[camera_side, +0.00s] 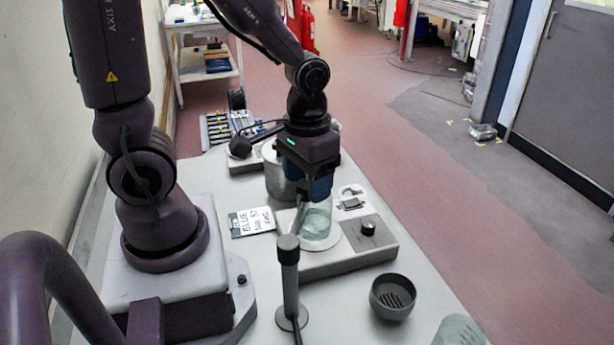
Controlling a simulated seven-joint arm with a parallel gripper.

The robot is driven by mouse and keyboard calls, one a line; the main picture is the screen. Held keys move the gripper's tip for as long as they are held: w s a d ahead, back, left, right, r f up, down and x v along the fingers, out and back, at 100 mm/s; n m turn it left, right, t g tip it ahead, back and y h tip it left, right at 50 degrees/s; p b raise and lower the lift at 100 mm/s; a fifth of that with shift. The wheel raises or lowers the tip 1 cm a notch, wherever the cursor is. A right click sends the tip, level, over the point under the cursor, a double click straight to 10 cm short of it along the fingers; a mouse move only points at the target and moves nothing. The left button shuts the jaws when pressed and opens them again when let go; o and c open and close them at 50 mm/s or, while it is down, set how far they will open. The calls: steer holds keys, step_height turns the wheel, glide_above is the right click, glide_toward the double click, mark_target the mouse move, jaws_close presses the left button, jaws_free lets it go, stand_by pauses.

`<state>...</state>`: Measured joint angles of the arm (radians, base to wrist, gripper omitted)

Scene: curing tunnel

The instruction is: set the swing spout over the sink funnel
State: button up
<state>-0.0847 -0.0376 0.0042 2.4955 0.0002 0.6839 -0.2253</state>
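A dark grey round bowl with slots in its bottom, which looks like the sink funnel (393,297), stands on the bench at the lower right. Nothing is over it. I cannot tell for certain which thing is the swing spout. A dark bar with a round knob (240,147) reaches behind my gripper, and a thick curved dark tube (40,262) fills the lower left foreground. My gripper (312,206) points down at the glass beaker on the grey hotplate-like unit, away from the funnel. Its fingertips are small and partly hidden, so its opening does not show clearly.
The glass beaker (317,226) stands on the grey unit (345,254) with a knob. A capped post (289,268) stands in front. A metal pot (277,178) is behind my gripper, and a lettered card (251,222) lies left. Bare bench surrounds the funnel.

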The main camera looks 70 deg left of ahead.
jaws_close()
steer(key=shift+w, duration=0.1)
steer(key=w+d+m, duration=0.4)
steer(key=d+m, duration=0.7)
steer(key=m, duration=0.3)
steer(key=shift+w+d+m, duration=0.25)
steer(key=shift+d+m, duration=0.05)
steer(key=shift+d, duration=0.15)
stand_by(0.4)
jaws_free()
